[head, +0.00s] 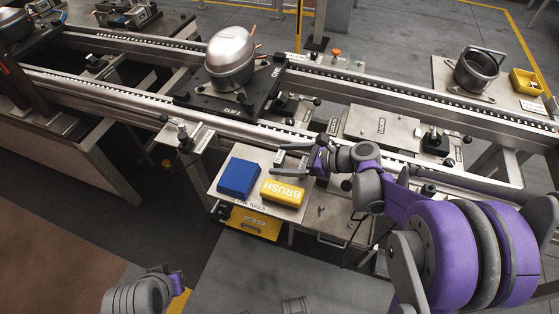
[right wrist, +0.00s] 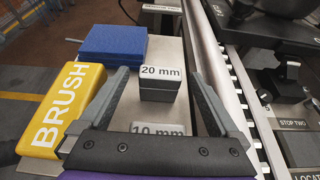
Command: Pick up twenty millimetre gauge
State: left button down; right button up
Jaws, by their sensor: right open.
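The twenty millimetre gauge is a small dark block (right wrist: 160,92) with a white "20 mm" label on top. It sits on the light tool shelf in the right wrist view. My right gripper (right wrist: 160,76) is open, with one finger to each side of the gauge in that view. I cannot tell whether the fingers touch it or are still above it. In the head view my right gripper (head: 291,160) is over the right part of the tool shelf. A "10 mm" label (right wrist: 158,129) shows just behind the gripper's palm edge, partly hidden. Of my left arm only grey and purple links show at bottom left.
A blue block (head: 239,177) and a yellow BRUSH block (head: 283,192) lie on the shelf left of the gripper. The conveyor rail (right wrist: 205,50) runs close along the right side. A compressor (head: 231,58) stands on a pallet behind.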

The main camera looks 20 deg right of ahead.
grip_shut()
dwell(0.3)
